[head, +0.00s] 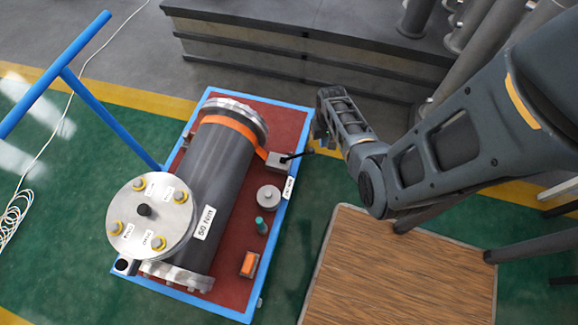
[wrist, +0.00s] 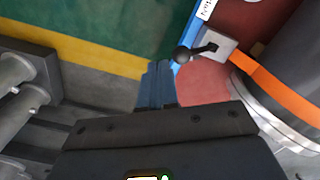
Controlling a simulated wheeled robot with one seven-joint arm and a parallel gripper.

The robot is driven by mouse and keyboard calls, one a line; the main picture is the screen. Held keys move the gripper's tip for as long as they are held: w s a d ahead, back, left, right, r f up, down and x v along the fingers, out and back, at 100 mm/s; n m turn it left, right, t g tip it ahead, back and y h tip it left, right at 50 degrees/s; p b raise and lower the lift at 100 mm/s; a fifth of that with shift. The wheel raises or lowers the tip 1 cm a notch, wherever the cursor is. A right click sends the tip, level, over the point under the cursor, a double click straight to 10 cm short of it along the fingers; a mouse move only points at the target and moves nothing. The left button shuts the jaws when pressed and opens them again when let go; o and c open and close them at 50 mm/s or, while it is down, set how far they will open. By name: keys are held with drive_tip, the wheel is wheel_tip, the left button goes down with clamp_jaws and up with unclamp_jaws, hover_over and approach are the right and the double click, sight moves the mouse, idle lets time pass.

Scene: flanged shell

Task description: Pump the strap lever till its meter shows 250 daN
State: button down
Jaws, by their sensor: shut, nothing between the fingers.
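The strap lever (head: 291,156) is a short dark handle on a grey ratchet block (head: 279,163) at the right edge of the red-floored cart. An orange strap (head: 233,124) runs from the block over the dark flanged cylinder. In the wrist view the lever's black ball knob (wrist: 182,54) points left from the block (wrist: 222,46). My gripper (head: 320,132) is shut and empty, just right of the knob and apart from it in the head view. Its blue-grey fingers (wrist: 157,86) show beside the knob in the wrist view. A small white label (head: 289,187) by the lever is too small to read.
The cart has a blue rim (head: 287,209) and a blue handle (head: 62,72). On it are a bolted round plate (head: 150,213), a grey disc (head: 268,196), a teal-topped peg (head: 262,225) and an orange block (head: 249,264). A wooden table (head: 395,275) stands at lower right.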

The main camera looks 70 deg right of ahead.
drive_tip(key=shift+w+f, duration=0.1)
drive_tip(key=shift+f, duration=0.05)
drive_tip(key=w+f+b, duration=0.2)
drive_tip(key=b, duration=0.1)
drive_tip(key=shift+w+a+f, duration=0.1)
drive_tip(key=shift+w+f, duration=0.05)
drive_tip(key=shift+f, duration=0.25)
drive_tip(key=shift+s+f+b, duration=0.9)
drive_tip(key=shift+f+b, duration=3.2)
drive_tip(key=shift+f, duration=0.6)
wheel_tip(320, 180, up, 12)
drive_tip(key=p, duration=1.1)
drive_tip(key=shift+s+r+p, duration=0.2)
drive_tip(key=shift+s+p, duration=0.15)
drive_tip(key=shift+p, duration=0.05)
